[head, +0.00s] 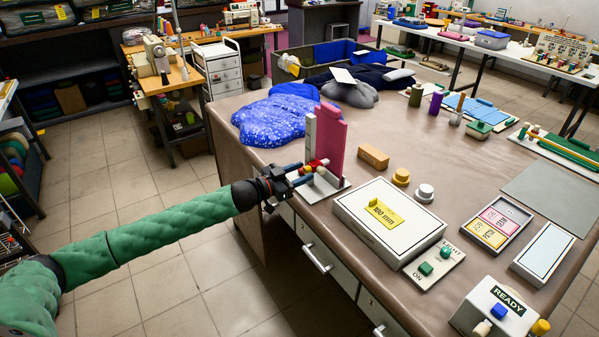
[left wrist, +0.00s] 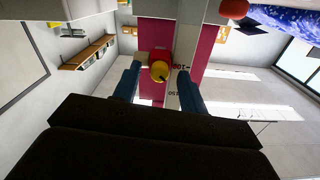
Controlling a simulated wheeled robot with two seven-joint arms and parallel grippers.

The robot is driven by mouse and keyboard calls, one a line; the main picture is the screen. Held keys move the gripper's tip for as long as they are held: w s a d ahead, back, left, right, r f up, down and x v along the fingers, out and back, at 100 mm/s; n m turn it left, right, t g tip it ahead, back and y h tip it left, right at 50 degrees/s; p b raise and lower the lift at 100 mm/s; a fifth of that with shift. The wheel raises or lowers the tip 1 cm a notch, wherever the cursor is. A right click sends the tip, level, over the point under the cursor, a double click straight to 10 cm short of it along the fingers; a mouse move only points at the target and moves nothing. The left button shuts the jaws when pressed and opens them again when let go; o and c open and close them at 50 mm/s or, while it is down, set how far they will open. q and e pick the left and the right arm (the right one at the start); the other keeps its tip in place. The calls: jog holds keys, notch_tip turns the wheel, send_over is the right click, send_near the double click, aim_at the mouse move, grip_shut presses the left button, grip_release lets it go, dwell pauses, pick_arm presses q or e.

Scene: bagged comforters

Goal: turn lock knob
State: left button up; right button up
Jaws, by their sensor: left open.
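A pink upright panel (head: 333,140) with a pale grey post stands on a white base (head: 328,188) at the table's left edge. A small knob with a yellow end and red body (left wrist: 159,66) sits against the panel in the left wrist view. My left gripper (head: 304,174) reaches in from the left at knob height. Its two blue fingers (left wrist: 158,84) are open, one on each side of the knob. I cannot tell whether they touch it. In the head view the fingers partly hide the knob. My right gripper is not in view.
Drawer handles (head: 317,258) stick out below the table edge.

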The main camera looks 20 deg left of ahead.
pick_arm(q)
jog(key=shift+c, duration=0.2)
grip_shut()
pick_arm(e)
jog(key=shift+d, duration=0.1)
pick_arm(q)
jog(key=shift+m, duration=0.6)
jog(key=m+b, duration=0.1)
jog(key=m, duration=0.3)
jog(key=shift+m, duration=0.4)
jog(key=m+b, duration=0.1)
jog(key=m, duration=0.1)
jog(key=shift+m, duration=0.9)
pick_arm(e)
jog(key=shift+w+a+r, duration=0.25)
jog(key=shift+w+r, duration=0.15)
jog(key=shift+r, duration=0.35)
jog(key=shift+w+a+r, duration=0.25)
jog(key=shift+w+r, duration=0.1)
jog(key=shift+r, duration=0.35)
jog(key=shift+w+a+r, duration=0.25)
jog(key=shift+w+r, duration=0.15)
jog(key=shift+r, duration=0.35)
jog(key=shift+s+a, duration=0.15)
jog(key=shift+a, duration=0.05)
